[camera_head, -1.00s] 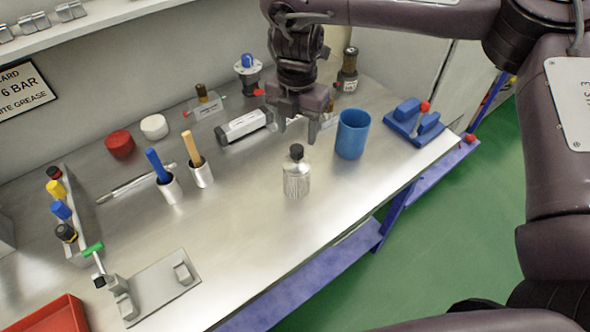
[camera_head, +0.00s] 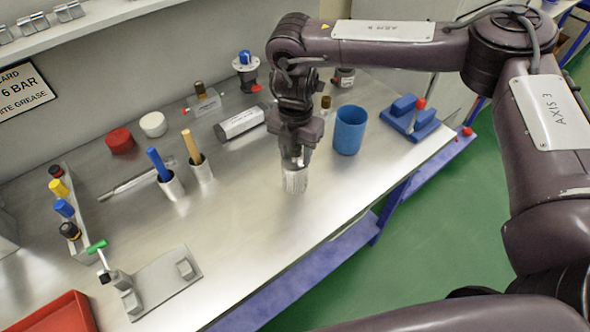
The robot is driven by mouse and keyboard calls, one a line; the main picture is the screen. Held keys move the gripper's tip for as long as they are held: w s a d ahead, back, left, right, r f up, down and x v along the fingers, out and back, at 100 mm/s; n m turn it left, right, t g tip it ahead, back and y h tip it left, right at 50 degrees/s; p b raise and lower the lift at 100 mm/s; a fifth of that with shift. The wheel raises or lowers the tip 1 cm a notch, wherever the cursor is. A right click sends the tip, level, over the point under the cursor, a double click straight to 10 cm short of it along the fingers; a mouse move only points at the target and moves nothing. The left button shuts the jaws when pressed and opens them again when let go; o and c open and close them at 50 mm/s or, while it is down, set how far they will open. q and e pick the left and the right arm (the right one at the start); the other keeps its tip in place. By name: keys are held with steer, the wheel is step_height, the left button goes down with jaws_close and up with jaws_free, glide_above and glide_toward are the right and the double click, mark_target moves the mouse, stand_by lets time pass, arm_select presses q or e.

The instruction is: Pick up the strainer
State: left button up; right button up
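The likely strainer is a small silver mesh-like cylinder (camera_head: 295,182) standing upright on the metal bench, left of the blue cup. My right gripper (camera_head: 296,160) is directly above it, pointing down, with its fingers at the cylinder's top. The black cap seen earlier on the cylinder is hidden by the gripper. I cannot tell whether the fingers are closed on it. The cylinder appears to rest on the bench. My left gripper is not in view.
The blue cup (camera_head: 349,131) stands close on the right, with a blue fixture (camera_head: 410,118) beyond it. Two metal holders with a blue handle (camera_head: 159,164) and a wooden handle (camera_head: 192,147) stand to the left. The bench front (camera_head: 258,232) is clear.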

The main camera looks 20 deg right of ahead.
jaws_close()
steer(key=shift+r, duration=0.1)
